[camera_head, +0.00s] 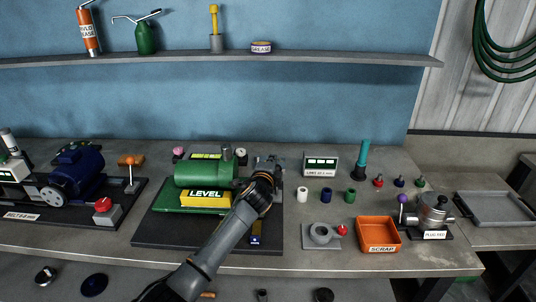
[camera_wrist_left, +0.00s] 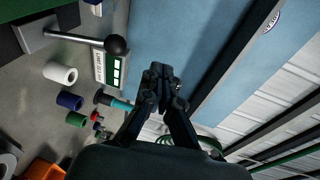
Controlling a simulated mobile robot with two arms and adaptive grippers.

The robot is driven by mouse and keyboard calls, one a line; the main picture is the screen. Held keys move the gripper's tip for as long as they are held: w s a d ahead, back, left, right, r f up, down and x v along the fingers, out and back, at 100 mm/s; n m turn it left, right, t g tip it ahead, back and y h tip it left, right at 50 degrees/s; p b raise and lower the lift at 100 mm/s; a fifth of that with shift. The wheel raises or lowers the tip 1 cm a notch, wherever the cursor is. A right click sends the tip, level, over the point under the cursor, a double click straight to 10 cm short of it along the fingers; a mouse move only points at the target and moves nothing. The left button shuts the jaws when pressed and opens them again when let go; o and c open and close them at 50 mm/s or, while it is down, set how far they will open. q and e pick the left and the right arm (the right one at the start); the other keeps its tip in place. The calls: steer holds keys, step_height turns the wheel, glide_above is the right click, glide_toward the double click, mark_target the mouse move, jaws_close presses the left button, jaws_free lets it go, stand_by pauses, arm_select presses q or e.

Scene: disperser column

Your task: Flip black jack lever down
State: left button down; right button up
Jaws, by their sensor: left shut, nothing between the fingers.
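The black jack lever shows in the left wrist view as a thin metal rod with a round black ball knob (camera_wrist_left: 116,45), at the upper left. The rod runs left from the knob to a grey block. In the head view my arm and gripper cover that spot, so I cannot make out the lever clearly. My left gripper (camera_head: 272,162) is above the right end of the green LEVEL unit (camera_head: 205,173). In the left wrist view its fingertips (camera_wrist_left: 161,74) are together with nothing between them, right of the knob in the picture. Contact cannot be told. My right gripper is not in view.
A white panel (camera_head: 321,163) stands right of the gripper, with a teal-handled tool (camera_head: 363,157) and several coloured rings and knobs. An orange SCRAP bin (camera_head: 379,235) sits near the front edge. A blue motor (camera_head: 80,168) is at left; a shelf (camera_head: 330,58) runs along the wall.

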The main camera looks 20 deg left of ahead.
arm_select(q)
steer(key=s+r, duration=0.3)
steer(key=r, duration=0.2)
steer(key=shift+s+a+b, duration=0.15)
steer(key=shift+s+b, duration=0.2)
steer(key=shift+s, duration=0.05)
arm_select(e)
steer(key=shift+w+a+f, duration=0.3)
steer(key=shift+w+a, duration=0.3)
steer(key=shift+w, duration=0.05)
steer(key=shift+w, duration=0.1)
arm_select(q)
steer(key=shift+s, duration=0.1)
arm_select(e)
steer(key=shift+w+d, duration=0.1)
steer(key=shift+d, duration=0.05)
